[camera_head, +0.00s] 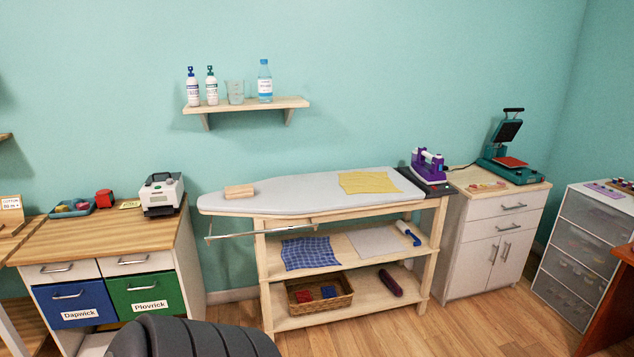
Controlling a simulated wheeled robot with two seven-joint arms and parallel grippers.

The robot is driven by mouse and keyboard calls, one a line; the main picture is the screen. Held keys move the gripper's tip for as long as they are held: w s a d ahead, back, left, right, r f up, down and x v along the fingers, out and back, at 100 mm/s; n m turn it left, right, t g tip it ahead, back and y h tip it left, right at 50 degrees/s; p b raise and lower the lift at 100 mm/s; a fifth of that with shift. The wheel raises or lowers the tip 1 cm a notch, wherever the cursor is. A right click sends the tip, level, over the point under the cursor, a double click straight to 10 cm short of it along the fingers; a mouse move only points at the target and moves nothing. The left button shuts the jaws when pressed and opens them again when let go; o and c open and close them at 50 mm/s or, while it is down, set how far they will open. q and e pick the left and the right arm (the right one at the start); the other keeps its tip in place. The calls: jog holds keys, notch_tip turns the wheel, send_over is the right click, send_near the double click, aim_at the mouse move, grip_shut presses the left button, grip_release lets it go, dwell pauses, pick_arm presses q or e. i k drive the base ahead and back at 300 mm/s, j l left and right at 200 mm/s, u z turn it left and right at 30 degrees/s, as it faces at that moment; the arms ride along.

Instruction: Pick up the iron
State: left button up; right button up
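A purple and white iron (428,165) rests on a dark stand at the right end of the ironing board (300,194). A folded yellow cloth (369,182) lies on the board to the left of the iron. A wooden block (239,191) lies near the board's left end. Neither of my grippers shows in the head view, and nothing is seen touching the iron.
A teal heat press (510,157) stands on a white cabinet (492,236) right of the iron. A dark rounded object (190,337) fills the bottom left foreground. Shelves under the board hold a basket (320,305) and cloths. Floor shows at front right.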

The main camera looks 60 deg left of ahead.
aim_at(427, 173)
jog(key=u, duration=1.7)
jog(key=i+l, duration=0.45)
jog(key=i+l+u, duration=0.1)
jog(key=i+l, duration=0.35)
jog(key=l, duration=0.15)
jog(key=i+l, duration=0.45)
jog(key=l+u, duration=0.05)
jog(key=l, duration=0.05)
